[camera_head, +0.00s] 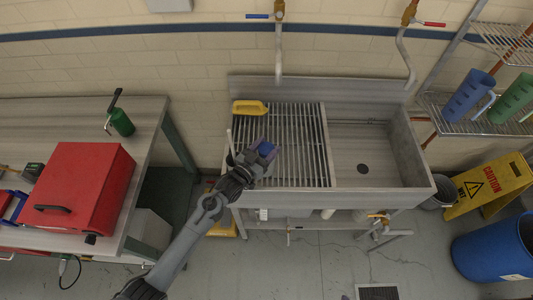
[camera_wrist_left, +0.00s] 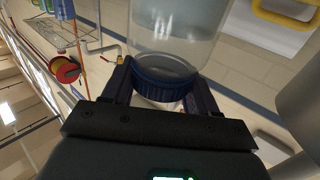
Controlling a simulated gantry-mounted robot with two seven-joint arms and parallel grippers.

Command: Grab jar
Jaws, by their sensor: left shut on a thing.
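The jar (camera_wrist_left: 172,35) is clear with a ridged blue lid (camera_wrist_left: 160,88), seen large in the left wrist view. My left gripper (camera_wrist_left: 158,96) is shut on it, one finger on each side of the lid. In the head view my left gripper (camera_head: 255,157) is over the left part of the sink, by the slatted rack. Whether the jar touches the rack is hard to tell. My right gripper is not in view.
A slatted rack (camera_head: 300,135) covers the sink's left side, with a yellow-handled item (camera_head: 250,107) at its back left. The right basin (camera_head: 375,155) is empty. Taps hang above the sink.

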